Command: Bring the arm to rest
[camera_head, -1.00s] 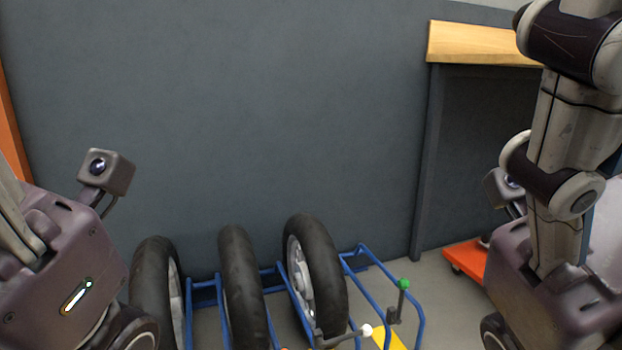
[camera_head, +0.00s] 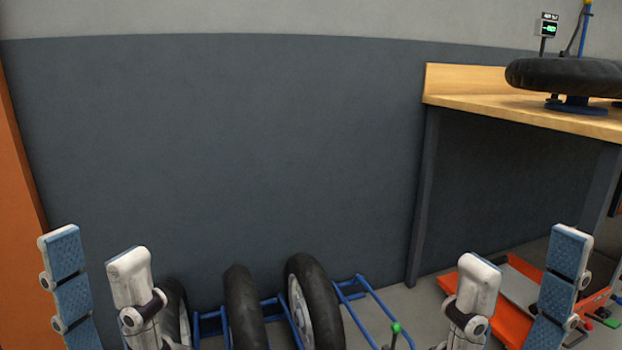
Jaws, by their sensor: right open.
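My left gripper (camera_head: 94,252) points up at the lower left in the head view. Its two fingers, one with blue pads and one pale grey, stand apart with nothing between them. My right gripper (camera_head: 525,255) points up at the lower right, also open and empty. Both grippers appear close in front of the camera, touching nothing that I can see. Their wrists and the arms behind them are below the picture.
A blue rack (camera_head: 352,287) with several black tyres (camera_head: 313,300) stands low against the dark wall. At right is a wooden bench (camera_head: 480,107) bearing a wheel (camera_head: 570,75) on a stand, with an orange cart (camera_head: 487,300) beneath. An orange upright (camera_head: 20,240) edges the left side.

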